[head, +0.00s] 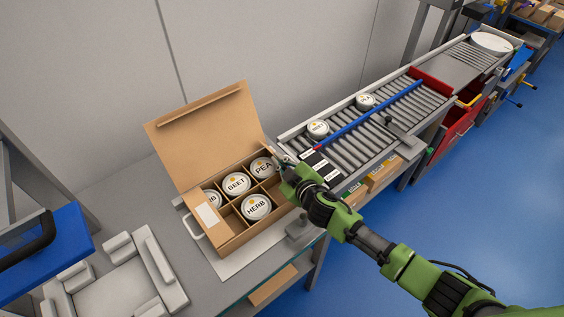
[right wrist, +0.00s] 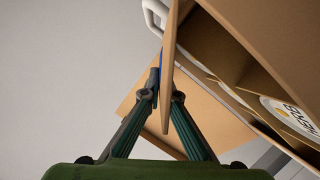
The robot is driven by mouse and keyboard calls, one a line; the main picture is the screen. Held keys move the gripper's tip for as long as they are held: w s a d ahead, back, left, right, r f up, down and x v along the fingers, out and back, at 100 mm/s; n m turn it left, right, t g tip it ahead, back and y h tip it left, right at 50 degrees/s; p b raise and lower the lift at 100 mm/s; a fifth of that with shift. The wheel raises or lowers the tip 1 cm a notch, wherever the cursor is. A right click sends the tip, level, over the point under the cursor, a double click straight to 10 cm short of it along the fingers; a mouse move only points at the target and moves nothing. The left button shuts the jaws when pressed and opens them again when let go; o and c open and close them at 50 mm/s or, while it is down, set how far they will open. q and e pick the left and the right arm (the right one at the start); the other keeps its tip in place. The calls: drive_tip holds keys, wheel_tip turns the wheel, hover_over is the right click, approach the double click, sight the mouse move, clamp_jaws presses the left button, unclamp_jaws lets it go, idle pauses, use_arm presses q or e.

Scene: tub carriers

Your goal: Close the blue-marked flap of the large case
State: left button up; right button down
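The large case (head: 229,245) is an open cardboard box on the grey bench, with dividers and round white tubs, among them BEET (head: 236,183), PEA (head: 263,167) and HERB (head: 256,207). Its big lid flap (head: 205,128) stands up at the back. My right gripper (head: 281,162) is at the case's right side. In the right wrist view, my right gripper (right wrist: 166,98) has its fingers closed in on both sides of a thin cardboard flap (right wrist: 168,75), seen nearly edge-on. A bit of blue shows beside the flap near the fingertips. My left gripper is not in view.
A roller conveyor (head: 350,140) with two tubs and a blue bar (head: 370,114) runs behind my right arm. A grey fixture (head: 127,275) and a blue tray (head: 45,255) stand at the left. A grey wall is behind the case.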

drive_tip(key=shift+s+a+f+n+t+h+b, duration=0.2)
drive_tip(key=shift+f+n+b, duration=0.15)
drive_tip(key=shift+b, duration=0.35)
drive_tip(key=shift+s+a+f+n+t+h+b, duration=0.15)
drive_tip(key=shift+f+n+t+h+b, duration=0.1)
drive_tip(key=shift+n+b, duration=0.3)
drive_tip(key=shift+b, duration=0.45)
drive_tip(key=shift+r, duration=0.1)
drive_tip(key=c, duration=2.3)
unclamp_jaws()
drive_tip(key=shift+c, duration=0.2)
drive_tip(key=v, duration=1.2)
